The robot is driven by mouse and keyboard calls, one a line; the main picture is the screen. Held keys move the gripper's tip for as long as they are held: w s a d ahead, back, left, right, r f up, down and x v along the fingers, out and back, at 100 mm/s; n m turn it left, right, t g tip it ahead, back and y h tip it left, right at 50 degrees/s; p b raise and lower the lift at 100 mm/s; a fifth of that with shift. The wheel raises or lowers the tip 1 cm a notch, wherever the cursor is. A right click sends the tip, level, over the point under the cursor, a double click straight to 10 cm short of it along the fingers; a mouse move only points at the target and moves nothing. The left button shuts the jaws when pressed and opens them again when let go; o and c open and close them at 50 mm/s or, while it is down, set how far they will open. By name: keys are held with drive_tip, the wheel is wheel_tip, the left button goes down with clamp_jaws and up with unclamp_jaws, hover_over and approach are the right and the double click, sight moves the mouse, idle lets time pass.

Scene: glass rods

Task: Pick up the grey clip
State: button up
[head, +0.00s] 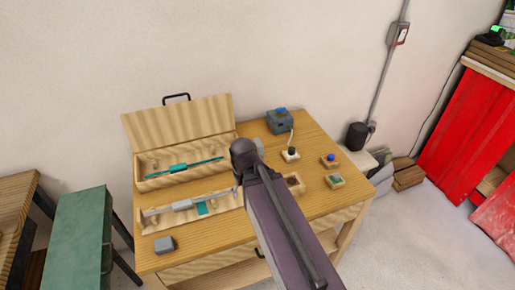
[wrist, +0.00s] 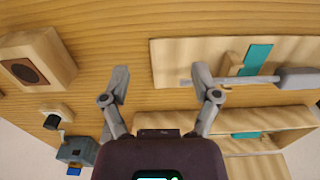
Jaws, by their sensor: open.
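A small grey block (head: 164,244), which may be the grey clip, lies on the front left of the wooden table (head: 232,258). A grey piece (head: 182,204) also sits on a thin rod across the low wooden holder (head: 154,223); this piece shows at the right of the wrist view (wrist: 298,78). I cannot tell for certain which one is the clip. My gripper (wrist: 160,82) is open and empty, with bare tabletop between its fingers. Its right finger is close to the rod's end in the picture. In the head view my arm hides the fingers.
Behind the holder stands an open wooden case (head: 152,184) with a teal rod (head: 205,163). A blue-grey device (head: 281,122) and small wooden blocks with a blue knob (head: 330,160) and a green top (head: 335,180) stand at the right.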

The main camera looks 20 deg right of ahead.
drive_tip(key=w+d+r+p, duration=0.3)
drive_tip(key=w, duration=0.4)
drive_tip(key=w+d+r+p, duration=0.3)
drive_tip(key=w, duration=0.4)
wheel_tip(320, 180, up, 4)
drive_tip(key=p, duration=0.4)
hover_over(258, 142)
drive_tip(key=shift+a+f, duration=0.1)
wheel_tip(258, 142, down, 8)
drive_tip(key=b, duration=0.8)
drive_tip(key=shift+f+b, duration=0.2)
drive_tip(key=shift+b, duration=0.1)
drive_tip(key=shift+f, duration=0.1)
drive_tip(key=shift+f+b, duration=2.6)
drive_tip(key=shift+b, duration=0.1)
drive_tip(key=shift+d, duration=0.2)
